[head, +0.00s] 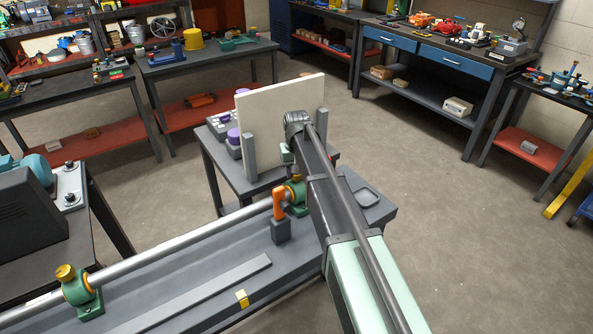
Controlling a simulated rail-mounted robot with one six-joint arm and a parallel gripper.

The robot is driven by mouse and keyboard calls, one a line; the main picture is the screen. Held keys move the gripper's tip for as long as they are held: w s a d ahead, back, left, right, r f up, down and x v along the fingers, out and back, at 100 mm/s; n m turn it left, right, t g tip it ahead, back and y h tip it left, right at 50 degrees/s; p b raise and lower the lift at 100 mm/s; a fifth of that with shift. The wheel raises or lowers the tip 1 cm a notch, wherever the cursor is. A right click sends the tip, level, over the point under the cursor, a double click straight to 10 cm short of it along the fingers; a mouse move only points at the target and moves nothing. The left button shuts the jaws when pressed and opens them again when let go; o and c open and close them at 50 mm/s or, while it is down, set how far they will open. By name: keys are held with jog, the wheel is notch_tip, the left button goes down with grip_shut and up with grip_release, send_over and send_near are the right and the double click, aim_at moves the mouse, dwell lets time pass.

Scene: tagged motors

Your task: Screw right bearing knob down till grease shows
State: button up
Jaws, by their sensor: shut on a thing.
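The right bearing (297,196) is a green housing with a brass-coloured part, on the shaft near the right end of the bench. My arm crosses in front and hides its right side. My gripper (296,178) comes down at the top of this bearing, mostly hidden behind my arm; only a small part shows. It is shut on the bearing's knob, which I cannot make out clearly. No grease is visible from here. The left bearing (88,302) is green with a brass knob (65,272) on top. The steel shaft (180,240) runs between the two bearings.
An orange-handled item (279,203) stands in a grey block just left of the right bearing. A pale upright panel (283,108) stands behind it. Floor beyond is open.

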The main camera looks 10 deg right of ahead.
jog(key=shift+m, duration=0.6)
jog(key=o, duration=0.9)
notch_tip(320, 180, up, 11)
jog(key=p, duration=1.1)
jog(key=shift+f, duration=0.1)
